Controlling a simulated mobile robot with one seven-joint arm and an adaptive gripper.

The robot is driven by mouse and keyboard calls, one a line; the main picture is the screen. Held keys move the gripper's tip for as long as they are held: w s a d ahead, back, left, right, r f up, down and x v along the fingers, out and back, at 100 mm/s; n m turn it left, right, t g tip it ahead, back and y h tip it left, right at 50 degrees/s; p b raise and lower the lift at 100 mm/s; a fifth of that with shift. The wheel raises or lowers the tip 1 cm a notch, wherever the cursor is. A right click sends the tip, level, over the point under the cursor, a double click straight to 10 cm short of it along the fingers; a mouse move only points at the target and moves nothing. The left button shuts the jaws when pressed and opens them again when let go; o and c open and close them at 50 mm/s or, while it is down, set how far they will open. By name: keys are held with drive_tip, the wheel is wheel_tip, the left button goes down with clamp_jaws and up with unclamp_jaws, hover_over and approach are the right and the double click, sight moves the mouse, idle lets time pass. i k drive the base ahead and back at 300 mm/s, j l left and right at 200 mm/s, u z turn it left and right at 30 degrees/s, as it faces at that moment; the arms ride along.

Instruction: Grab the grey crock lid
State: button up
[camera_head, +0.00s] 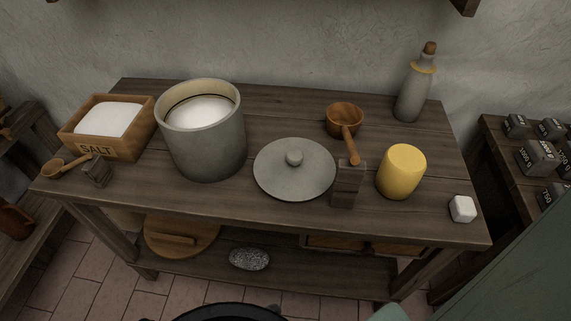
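The grey crock lid (278,178) is a round flat disc with a small round knob (294,157) at its centre. It lies knob up on the dark wooden table (280,215), right of the grey crock (207,148). The crock stands open and upright, with white contents inside. My gripper is not in view, so its place relative to the lid does not show.
A small dark block (346,185) stands close by the lid's right edge. A wooden dipper (344,119), yellow cylinder (401,171), white cube (462,209) and stoppered bottle (413,90) stand to the right. A salt box (103,149) stands at left. The table is bare behind the lid.

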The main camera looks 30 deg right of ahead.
sight(290, 170)
drive_tip(key=k, duration=0.3)
drive_tip(key=k+l+z, duration=0.1)
drive_tip(key=z, duration=1.6)
